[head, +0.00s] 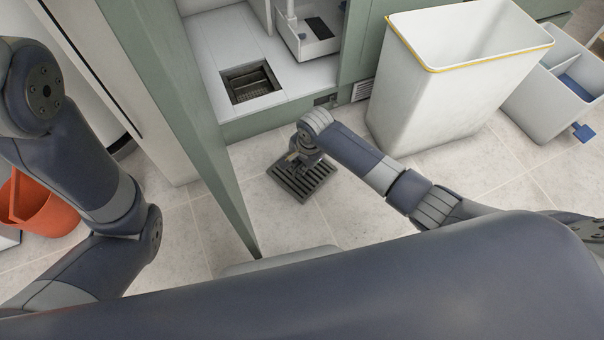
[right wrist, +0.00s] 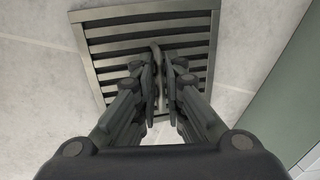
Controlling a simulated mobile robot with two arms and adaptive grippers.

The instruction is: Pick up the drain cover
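The drain cover (head: 317,184) is a dark grey, slatted square at the middle of the head view, at or just above the tiled floor. In the right wrist view the slatted cover (right wrist: 98,50) lies under my fingers, slightly turned. My right gripper (head: 299,160) is over the cover. In the right wrist view its fingers (right wrist: 159,78) are close together around a narrow upright part at the cover's middle. I cannot tell whether the cover is off the floor. My left arm shows at the left, but its gripper is out of view.
A square drain opening (head: 252,83) is in the white cabinet floor behind the cover. A tall white bin (head: 425,100) stands right of it, with a divided box (head: 545,105) beyond. A green door panel (head: 190,110) and an orange bucket (head: 45,208) are at left.

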